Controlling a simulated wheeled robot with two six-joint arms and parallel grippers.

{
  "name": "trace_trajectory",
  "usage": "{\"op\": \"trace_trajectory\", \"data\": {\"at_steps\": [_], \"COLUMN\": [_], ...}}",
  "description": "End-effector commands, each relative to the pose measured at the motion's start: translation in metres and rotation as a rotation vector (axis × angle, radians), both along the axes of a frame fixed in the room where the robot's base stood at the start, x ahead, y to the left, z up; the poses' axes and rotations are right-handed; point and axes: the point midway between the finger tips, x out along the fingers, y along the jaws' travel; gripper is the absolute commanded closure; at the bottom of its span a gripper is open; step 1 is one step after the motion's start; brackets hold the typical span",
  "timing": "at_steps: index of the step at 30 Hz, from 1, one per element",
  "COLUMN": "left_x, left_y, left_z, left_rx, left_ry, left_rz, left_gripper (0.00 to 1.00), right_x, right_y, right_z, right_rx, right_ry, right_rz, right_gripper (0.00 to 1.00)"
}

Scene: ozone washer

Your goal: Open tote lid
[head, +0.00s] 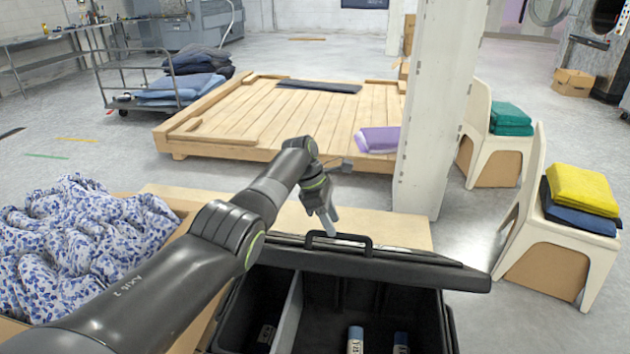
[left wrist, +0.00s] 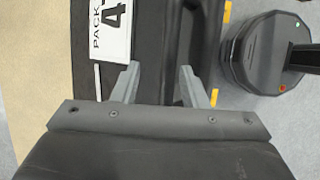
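The black tote (head: 448,325) stands in front of me at the bottom of the head view. Its dark lid (head: 400,268) is raised and tilted at the far side, so the inside shows. A handle (head: 338,238) sticks up at the lid's upper edge. My left gripper (head: 330,222) is just beyond this handle, pointing down. In the left wrist view its fingers (left wrist: 159,84) are apart with nothing seen clamped between them. A black surface with a white "PACK 4" label (left wrist: 112,28) lies beneath them. Contact with the lid cannot be told. My right gripper is out of view.
Inside the tote are a light divider (head: 288,312) and bottles (head: 356,338). A box of blue-patterned cloth (head: 85,240) is at left. A wooden platform (head: 280,115), a white post (head: 440,110) and chairs (head: 575,245) with folded cloths stand beyond.

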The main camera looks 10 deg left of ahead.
Motion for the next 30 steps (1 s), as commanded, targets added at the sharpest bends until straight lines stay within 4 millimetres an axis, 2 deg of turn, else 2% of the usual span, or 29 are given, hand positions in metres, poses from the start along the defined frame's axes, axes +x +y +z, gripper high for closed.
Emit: {"op": "trace_trajectory", "data": {"at_steps": [1, 4, 15, 21, 30], "left_x": [0.001, 0.001, 0.001, 0.001, 0.001], "left_y": [0.005, 0.015, 0.047, 0.055, 0.057], "left_z": [0.014, 0.037, 0.113, 0.134, 0.139], "left_rx": [0.0, 0.001, 0.002, 0.001, 0.001], "left_ry": [-0.003, -0.005, -0.004, -0.001, -0.001], "left_rz": [0.001, 0.001, 0.001, 0.0, 0.0], "left_gripper": [0.6, 0.6, 0.6, 0.6, 0.6], "right_x": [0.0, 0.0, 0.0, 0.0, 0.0], "right_y": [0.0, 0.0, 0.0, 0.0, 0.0], "right_z": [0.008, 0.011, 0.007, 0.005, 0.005], "right_rx": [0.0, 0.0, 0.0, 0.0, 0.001], "right_ry": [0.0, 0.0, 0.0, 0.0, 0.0], "right_rz": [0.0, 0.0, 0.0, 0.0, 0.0], "right_gripper": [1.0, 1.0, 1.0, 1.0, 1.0]}}
